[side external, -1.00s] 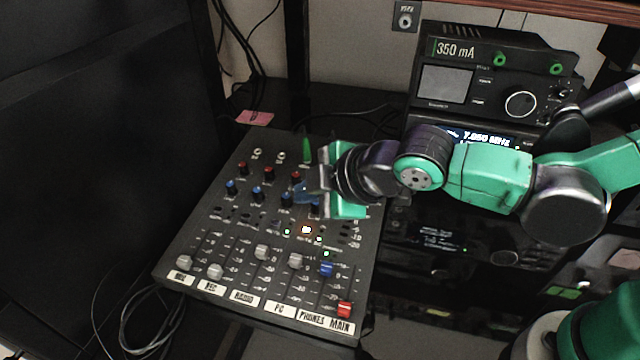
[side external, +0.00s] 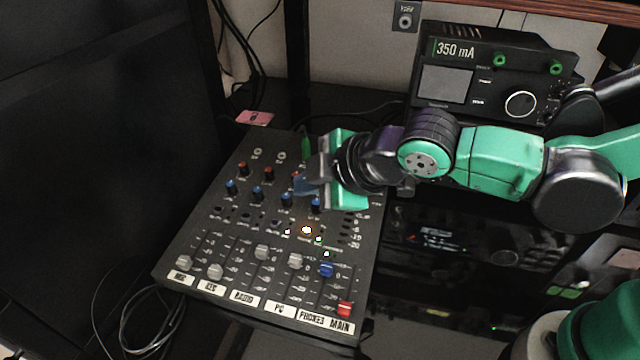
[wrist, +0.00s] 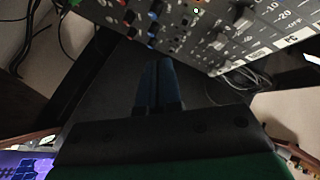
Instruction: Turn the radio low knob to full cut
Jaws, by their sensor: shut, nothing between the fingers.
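The radio low knob is the blue-capped knob (side external: 286,199) third from the left in the blue row of the black mixer (side external: 215,225), in the radio column. My gripper (side external: 300,187) is over the upper right of the mixer's knob area, its blue fingertips just above and right of that knob. They look apart from it, but their height is hard to judge. The fingers are shut and empty in the wrist view (wrist: 157,66), pointing at a dark area beside the mixer. Blue-capped knobs appear near the top there; which is the radio one I cannot tell.
A blue knob (side external: 316,205) stands right of the radio low knob, close under my gripper. Red knobs (side external: 268,173) are in the row behind. Sliders (side external: 262,251) fill the front.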

